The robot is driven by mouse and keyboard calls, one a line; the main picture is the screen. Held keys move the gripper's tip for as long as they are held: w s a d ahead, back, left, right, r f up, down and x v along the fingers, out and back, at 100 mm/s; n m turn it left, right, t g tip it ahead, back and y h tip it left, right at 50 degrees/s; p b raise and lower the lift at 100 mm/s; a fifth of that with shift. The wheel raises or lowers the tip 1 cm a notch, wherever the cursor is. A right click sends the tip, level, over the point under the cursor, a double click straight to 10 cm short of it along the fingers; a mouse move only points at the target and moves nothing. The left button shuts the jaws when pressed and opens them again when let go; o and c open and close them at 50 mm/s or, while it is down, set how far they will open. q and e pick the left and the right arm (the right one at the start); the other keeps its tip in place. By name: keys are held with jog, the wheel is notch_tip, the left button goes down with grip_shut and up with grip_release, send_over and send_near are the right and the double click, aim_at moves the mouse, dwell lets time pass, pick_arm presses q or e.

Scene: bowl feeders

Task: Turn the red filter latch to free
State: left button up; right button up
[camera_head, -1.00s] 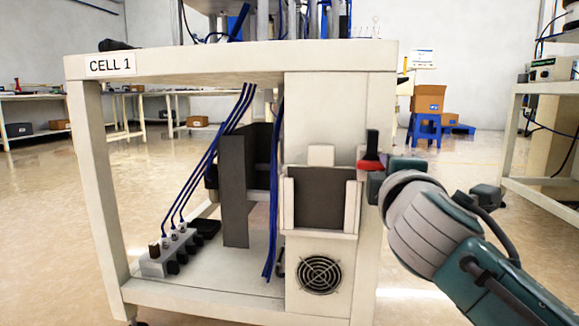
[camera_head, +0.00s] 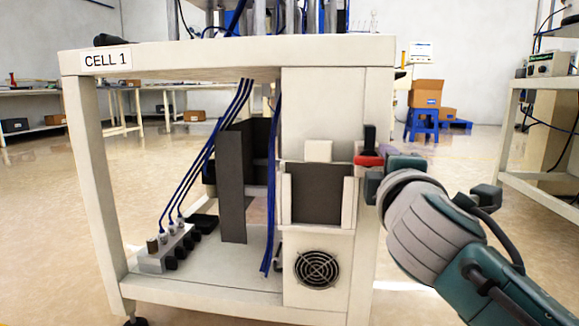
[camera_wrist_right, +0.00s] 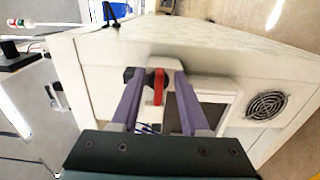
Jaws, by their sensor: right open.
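The red filter latch (camera_head: 368,160) is on the right side of the cart's white housing, just below a black block (camera_head: 369,138). In the right wrist view the latch (camera_wrist_right: 159,86) is a red bar running lengthwise between my two purple fingers. My right gripper (camera_wrist_right: 160,78) is open, with one finger on each side of the latch. A gap shows on both sides, so the fingers look apart from it. In the head view my right gripper (camera_head: 378,158) reaches in from the right and partly overlaps the latch area. My left gripper is out of view.
The CELL 1 cart (camera_head: 225,57) fills the middle, with a dark open bin (camera_head: 317,195) and a fan grille (camera_head: 317,269) on the housing. Blue hoses (camera_head: 271,190) hang at its left. A side table (camera_head: 545,85) stands at the right, with open floor between.

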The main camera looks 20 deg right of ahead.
jog(key=p+v, duration=0.1)
jog(key=v, duration=0.8)
jog(key=shift+p, duration=0.4)
